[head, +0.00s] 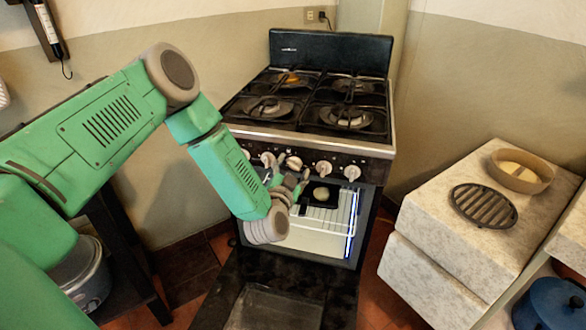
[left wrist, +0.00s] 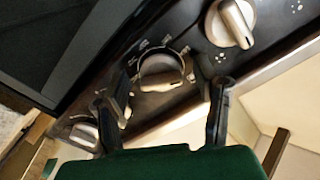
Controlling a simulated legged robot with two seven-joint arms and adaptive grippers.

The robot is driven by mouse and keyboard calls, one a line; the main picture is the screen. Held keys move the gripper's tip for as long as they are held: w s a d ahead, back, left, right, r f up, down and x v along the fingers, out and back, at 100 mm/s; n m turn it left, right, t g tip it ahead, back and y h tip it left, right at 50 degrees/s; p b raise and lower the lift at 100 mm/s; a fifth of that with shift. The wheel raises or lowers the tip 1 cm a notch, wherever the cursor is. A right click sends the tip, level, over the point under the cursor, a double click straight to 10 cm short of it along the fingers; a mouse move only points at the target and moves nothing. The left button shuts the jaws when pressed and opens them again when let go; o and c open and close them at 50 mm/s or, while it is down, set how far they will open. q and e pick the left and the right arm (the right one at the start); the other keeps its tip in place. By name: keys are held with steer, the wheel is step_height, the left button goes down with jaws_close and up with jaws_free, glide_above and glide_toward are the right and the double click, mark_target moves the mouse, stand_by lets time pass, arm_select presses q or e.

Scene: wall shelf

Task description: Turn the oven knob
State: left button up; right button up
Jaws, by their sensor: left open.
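The black stove (head: 333,45) has a row of light knobs on its front panel. My left gripper (head: 291,170) is in front of that panel, below the middle knobs, with its fingers pointing at it. In the left wrist view my left gripper (left wrist: 170,92) is open, one finger on each side and short of a dark-faced knob (left wrist: 162,70) with printed marks around it. No contact with the knob is visible. A silver knob (left wrist: 232,22) is at upper right, and another knob (left wrist: 85,134) is at lower left, partly beside the finger. My right gripper is not in view.
The oven door (head: 270,308) hangs open below the lit oven cavity with a wire rack (head: 325,218). A stone-topped counter (head: 425,215) on the right holds a round grate (head: 484,205) and a bowl (head: 520,170). A pot (head: 80,275) stands at left.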

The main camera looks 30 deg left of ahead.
arm_select(q)
steer(key=c, duration=1.1)
steer(key=shift+n, duration=0.4)
steer(key=n, duration=0.2)
steer(key=shift+n, duration=0.3)
steer(key=n, duration=0.3)
steer(key=shift+f+n+b, duration=0.1)
steer(key=shift+n+b, duration=0.25)
steer(key=shift+n, duration=0.05)
steer(key=n+b, duration=0.1)
steer(key=n, duration=0.5)
steer(key=shift+b, duration=0.3)
steer(key=shift+n, duration=0.4)
